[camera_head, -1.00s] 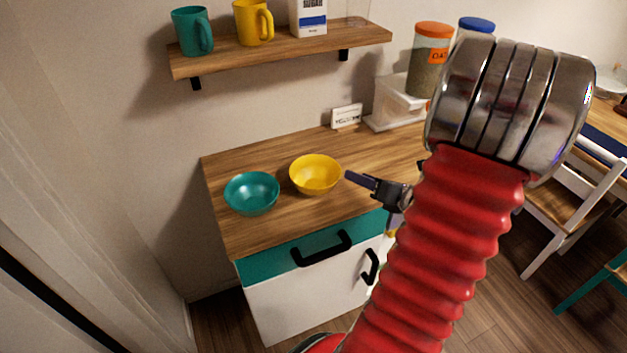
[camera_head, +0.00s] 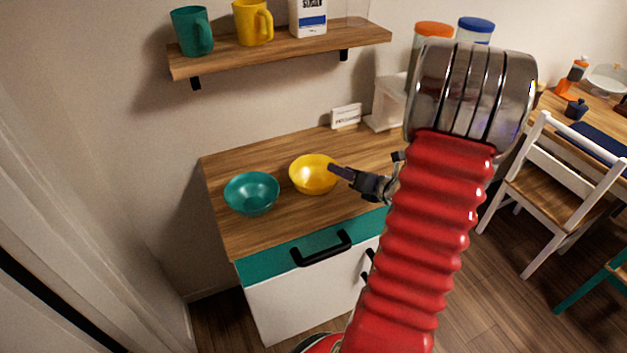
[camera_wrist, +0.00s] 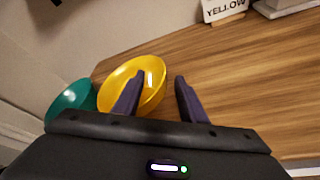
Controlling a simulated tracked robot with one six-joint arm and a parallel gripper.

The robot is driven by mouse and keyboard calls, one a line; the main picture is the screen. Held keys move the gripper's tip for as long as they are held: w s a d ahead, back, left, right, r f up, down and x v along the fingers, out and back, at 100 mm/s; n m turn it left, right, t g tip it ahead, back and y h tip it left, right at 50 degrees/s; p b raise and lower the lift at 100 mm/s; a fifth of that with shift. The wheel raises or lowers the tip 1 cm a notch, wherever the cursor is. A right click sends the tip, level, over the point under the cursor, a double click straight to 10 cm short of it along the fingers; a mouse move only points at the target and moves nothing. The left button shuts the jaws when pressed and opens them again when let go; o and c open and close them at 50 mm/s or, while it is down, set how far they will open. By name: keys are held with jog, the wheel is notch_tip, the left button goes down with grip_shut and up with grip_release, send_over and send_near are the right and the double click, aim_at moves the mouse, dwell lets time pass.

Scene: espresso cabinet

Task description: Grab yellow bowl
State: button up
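The yellow bowl (camera_head: 313,176) stands upright on the wooden cabinet top (camera_head: 290,214), to the right of a teal bowl (camera_head: 252,193). My gripper (camera_head: 335,170) is at the bowl's right side in the head view. In the wrist view, the two dark fingers of my gripper (camera_wrist: 158,92) are spread apart, with nothing held between them. The left finger overlaps the yellow bowl (camera_wrist: 122,80) in the picture, near its right rim; the right finger is over bare wood. I cannot tell whether the left finger is inside the bowl or above it.
The teal bowl (camera_wrist: 70,100) is close to the yellow bowl's left side. A small sign reading YELLOW (camera_wrist: 222,9) stands at the back. A shelf (camera_head: 280,48) with mugs hangs above. Bare wood lies to the right of the bowls.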

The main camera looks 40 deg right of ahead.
aim_at(315, 179)
jog(key=shift+x, duration=2.55)
jog(key=shift+s+d+f, duration=0.1)
jog(key=shift+d+f, duration=0.05)
jog(key=shift+d, duration=0.05)
jog(key=shift+c, duration=0.5)
grip_shut()
